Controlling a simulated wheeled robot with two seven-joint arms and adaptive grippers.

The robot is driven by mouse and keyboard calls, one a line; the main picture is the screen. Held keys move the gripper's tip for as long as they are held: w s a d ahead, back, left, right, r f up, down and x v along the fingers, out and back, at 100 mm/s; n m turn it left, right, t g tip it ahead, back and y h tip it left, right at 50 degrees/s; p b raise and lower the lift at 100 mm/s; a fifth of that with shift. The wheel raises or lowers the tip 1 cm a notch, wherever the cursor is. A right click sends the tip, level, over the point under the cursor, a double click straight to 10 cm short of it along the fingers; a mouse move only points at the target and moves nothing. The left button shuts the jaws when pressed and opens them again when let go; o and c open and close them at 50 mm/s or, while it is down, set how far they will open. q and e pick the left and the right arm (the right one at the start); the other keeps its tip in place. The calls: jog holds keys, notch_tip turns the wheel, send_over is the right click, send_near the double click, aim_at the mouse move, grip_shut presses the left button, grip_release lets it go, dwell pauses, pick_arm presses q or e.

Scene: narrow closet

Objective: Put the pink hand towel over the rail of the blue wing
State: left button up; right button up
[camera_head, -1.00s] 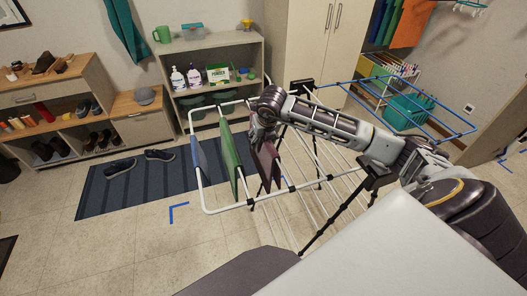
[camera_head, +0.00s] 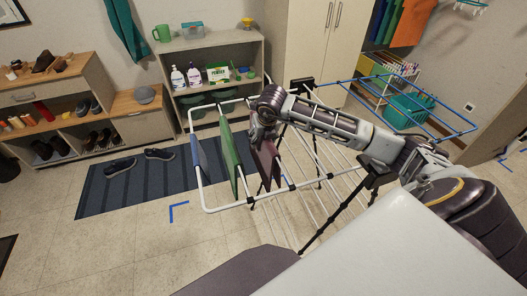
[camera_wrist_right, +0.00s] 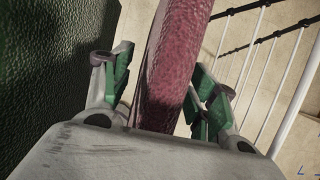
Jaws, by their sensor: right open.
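The pink hand towel (camera_head: 265,163) looks dark maroon in the head view and hangs over the white wing of the drying rack. In the right wrist view the towel (camera_wrist_right: 178,60) stands between the green-padded fingers. My right gripper (camera_wrist_right: 162,80) is open around it, with gaps visible beside the towel. In the head view my right gripper (camera_head: 260,135) is at the towel's upper edge, its fingertips mostly hidden. The blue wing (camera_head: 440,122) is at the right side of the rack, and its visible rails look bare. My left gripper is out of view.
A green towel (camera_head: 230,155) hangs close to the left of the pink one, and a blue towel (camera_head: 199,152) hangs farther left. A shelf (camera_head: 213,45) with bottles stands behind. A teal basket (camera_head: 410,108) is near the blue wing.

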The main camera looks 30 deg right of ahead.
jog(key=shift+f, duration=0.1)
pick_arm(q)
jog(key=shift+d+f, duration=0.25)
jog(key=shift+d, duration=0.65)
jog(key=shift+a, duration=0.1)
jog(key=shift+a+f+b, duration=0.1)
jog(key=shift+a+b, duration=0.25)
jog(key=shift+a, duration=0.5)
pick_arm(e)
jog(key=c, duration=0.5)
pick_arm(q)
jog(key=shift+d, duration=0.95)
pick_arm(e)
grip_shut()
